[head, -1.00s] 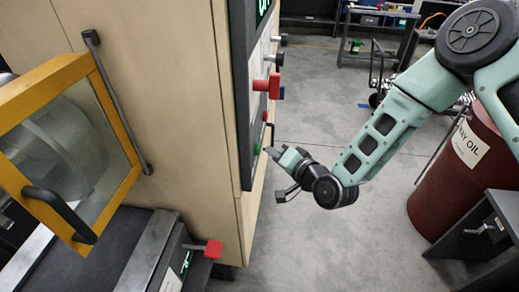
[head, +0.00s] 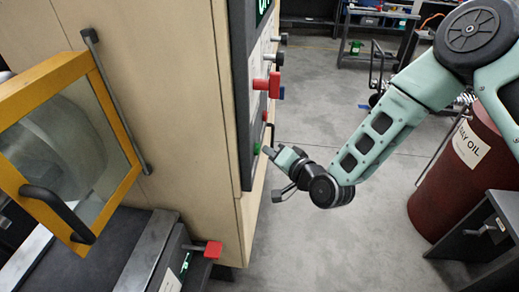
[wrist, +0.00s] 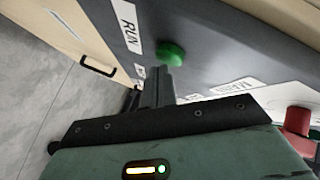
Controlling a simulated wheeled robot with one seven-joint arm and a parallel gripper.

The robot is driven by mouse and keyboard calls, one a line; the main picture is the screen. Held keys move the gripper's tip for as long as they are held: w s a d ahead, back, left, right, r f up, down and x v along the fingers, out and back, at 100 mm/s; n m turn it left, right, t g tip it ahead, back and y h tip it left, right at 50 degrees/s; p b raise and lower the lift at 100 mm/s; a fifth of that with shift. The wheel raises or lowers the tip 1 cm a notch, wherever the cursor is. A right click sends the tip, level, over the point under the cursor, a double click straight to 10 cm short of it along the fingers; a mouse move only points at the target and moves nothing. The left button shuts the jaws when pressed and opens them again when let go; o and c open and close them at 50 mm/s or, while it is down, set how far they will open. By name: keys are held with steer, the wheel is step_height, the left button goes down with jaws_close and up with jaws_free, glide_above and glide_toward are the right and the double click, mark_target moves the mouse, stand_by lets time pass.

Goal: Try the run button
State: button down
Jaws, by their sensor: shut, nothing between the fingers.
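The green run button (wrist: 170,54) sits on the dark control panel (wrist: 215,38) beside a white RUN label (wrist: 126,24) in the wrist view. In the head view the green button (head: 257,149) shows low on the panel's edge. My gripper (wrist: 163,72) is shut and empty, with its fingertips at the button's near side; they overlap its edge in the wrist view, and I cannot tell whether they touch it. In the head view my gripper (head: 268,151) points left at the panel, very close to the button.
A red knob (head: 268,85) and other controls stick out of the panel above. A yellow-framed door (head: 68,150) is at left. A red-handled lever (head: 213,249) is below. A dark red oil barrel (head: 462,185) stands at right. Open grey floor (head: 320,110) lies between.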

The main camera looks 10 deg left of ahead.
steer(key=shift+a, duration=0.45)
stand_by(0.4)
steer(key=shift+d, duration=0.1)
steer(key=shift+d+b, duration=0.35)
steer(key=shift+d, duration=0.45)
steer(key=shift+d, duration=0.1)
steer(key=shift+s+d+b, duration=0.1)
steer(key=shift+d+b, duration=0.2)
steer(key=shift+d, duration=2.1)
